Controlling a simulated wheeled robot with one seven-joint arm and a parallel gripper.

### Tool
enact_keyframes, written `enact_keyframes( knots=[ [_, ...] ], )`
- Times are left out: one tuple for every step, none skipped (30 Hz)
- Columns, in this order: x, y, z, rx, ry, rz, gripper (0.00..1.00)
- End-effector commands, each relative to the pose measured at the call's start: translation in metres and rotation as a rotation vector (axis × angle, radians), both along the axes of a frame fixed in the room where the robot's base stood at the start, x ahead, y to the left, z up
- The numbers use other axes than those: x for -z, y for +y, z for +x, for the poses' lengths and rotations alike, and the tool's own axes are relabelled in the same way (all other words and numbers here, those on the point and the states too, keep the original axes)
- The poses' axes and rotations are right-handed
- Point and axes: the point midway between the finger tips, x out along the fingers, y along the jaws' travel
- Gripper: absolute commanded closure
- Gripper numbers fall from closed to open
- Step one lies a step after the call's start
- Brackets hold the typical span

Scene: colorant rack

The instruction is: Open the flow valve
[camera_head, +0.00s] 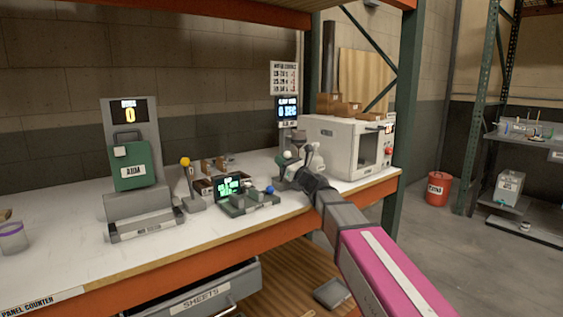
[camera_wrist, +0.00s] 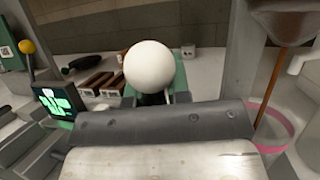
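A white ball knob (camera_wrist: 150,66) stands in the middle of the wrist view, with a green part behind it. It also shows in the head view (camera_head: 287,155), close to my gripper (camera_head: 301,162) at the right part of the counter. Which part is the flow valve is not labelled legibly. My gripper reaches over the counter from the right.
Left of my gripper is a small unit with a green-lit screen (camera_head: 229,186) and a blue knob (camera_head: 269,190). A lever with a yellow knob (camera_head: 185,161) stands farther left, beside a green-fronted machine (camera_head: 130,165). A white oven-like box (camera_head: 345,145) stands close on the right.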

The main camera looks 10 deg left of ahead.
Motion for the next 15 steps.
enact_keyframes(
  knots=[
    [-0.004, -0.001, -0.002, -0.004, -0.003, 0.008, 0.63],
    [-0.004, -0.001, -0.002, -0.004, -0.003, 0.008, 0.63],
    [-0.004, -0.001, -0.001, -0.004, -0.002, 0.008, 0.63],
    [-0.003, -0.001, -0.001, -0.003, -0.002, 0.007, 0.63],
    [-0.003, -0.001, -0.001, -0.003, -0.002, 0.007, 0.63],
    [-0.003, -0.001, -0.001, -0.002, -0.001, 0.006, 0.63],
    [-0.002, -0.001, -0.001, -0.002, 0.000, 0.005, 0.63],
    [-0.002, -0.001, -0.001, -0.002, 0.000, 0.005, 0.63],
    [-0.002, -0.001, -0.001, -0.002, 0.000, 0.005, 0.63],
    [-0.001, -0.002, -0.002, -0.001, 0.000, 0.005, 0.63],
    [-0.001, -0.003, -0.002, -0.001, 0.001, 0.004, 0.63],
    [0.001, -0.005, -0.003, -0.001, 0.001, 0.004, 0.63],
    [0.002, -0.007, -0.005, 0.000, 0.001, 0.004, 0.63],
    [0.003, -0.010, -0.006, 0.000, 0.002, 0.003, 0.63],
    [0.005, -0.014, -0.009, 0.000, 0.002, 0.003, 0.63]
  ],
)
